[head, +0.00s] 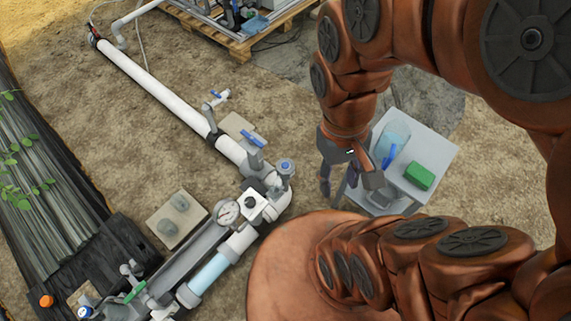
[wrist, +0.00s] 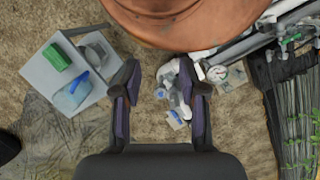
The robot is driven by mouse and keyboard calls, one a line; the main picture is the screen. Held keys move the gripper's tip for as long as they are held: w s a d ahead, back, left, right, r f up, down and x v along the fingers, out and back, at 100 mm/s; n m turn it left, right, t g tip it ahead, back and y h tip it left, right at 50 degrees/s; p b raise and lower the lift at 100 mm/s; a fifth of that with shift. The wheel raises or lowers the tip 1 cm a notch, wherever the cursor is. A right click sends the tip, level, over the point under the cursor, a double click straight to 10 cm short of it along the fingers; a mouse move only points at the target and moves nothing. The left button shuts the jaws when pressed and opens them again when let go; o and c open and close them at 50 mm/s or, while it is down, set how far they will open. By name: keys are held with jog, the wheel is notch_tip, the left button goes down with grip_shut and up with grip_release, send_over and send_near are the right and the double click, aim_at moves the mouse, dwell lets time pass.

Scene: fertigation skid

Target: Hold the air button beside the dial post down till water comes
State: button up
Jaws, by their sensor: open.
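The dial (head: 227,211) is a round white gauge on the pipe run in the head view; it also shows in the wrist view (wrist: 217,74). Just right of it sits a pale block with a dark round top (head: 254,200), which looks like the air button. In the wrist view I cannot clearly make out this button near the right finger. My gripper (head: 346,188) is open and empty, pointing down, to the right of the dial and button and apart from them. Both fingers show in the wrist view (wrist: 160,72), with pipe fittings below and between them.
A grey cart (head: 430,157) with a green box (head: 419,176) and a blue-tinted container (head: 392,138) stands close right of my gripper. White pipe (head: 150,85) with a blue-handled valve (head: 252,139) runs to the upper left. A clear pipe section (head: 208,271) lies below the dial.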

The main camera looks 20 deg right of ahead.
grip_shut()
dwell(1.3)
